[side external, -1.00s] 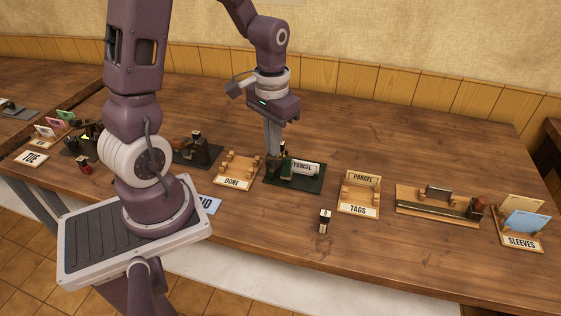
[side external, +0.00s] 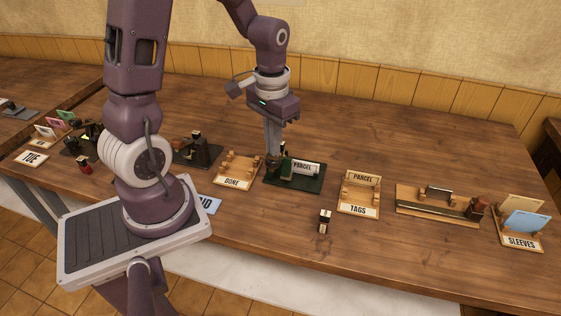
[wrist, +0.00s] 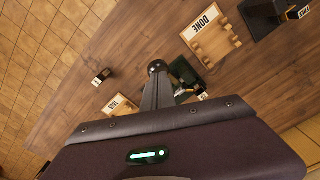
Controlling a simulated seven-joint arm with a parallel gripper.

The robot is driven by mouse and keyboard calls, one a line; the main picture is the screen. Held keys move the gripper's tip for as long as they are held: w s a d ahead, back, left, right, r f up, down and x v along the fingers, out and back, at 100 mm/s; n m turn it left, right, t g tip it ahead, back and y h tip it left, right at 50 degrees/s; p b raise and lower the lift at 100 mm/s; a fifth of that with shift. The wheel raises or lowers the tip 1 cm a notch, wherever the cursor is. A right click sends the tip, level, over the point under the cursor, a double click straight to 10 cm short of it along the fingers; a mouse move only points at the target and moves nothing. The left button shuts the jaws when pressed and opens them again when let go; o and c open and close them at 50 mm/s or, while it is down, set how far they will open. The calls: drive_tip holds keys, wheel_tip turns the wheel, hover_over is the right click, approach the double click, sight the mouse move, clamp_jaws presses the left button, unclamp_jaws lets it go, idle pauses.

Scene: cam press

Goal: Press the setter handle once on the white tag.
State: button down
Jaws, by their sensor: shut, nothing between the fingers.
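My gripper (side external: 273,158) is shut and empty, pointing down over the left end of the press. Its fingertips are at or just above the dark round-topped setter handle (side external: 272,167); I cannot tell whether they touch. In the wrist view, the handle's dark round knob (wrist: 157,67) shows at the tips of my fingers, and the green base (wrist: 187,75) is partly hidden behind them.
The DONE rack (side external: 236,171) stands left of the press. The TAGS rack (side external: 359,195) holds another PARCEL tag on the right. A small black-and-white block (side external: 325,221) stands in front. A wooden-based device (side external: 438,203) and the SLEEVES rack (side external: 521,225) are farther right.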

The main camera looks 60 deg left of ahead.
sight(274, 158)
drive_tip(key=shift+f, duration=0.15)
drive_tip(key=shift+f, duration=1.85)
wheel_tip(274, 158, up, 10)
drive_tip(key=shift+f, duration=0.25)
idle(0.9)
drive_tip(key=s+d+r+m+t, duration=0.3)
drive_tip(key=s+d+r+t, duration=0.2)
drive_tip(key=s+d+r, duration=0.5)
drive_tip(key=shift+s+d+r+t, duration=0.3)
drive_tip(key=shift+s+r, duration=0.05)
drive_tip(key=shift+s, duration=0.55)
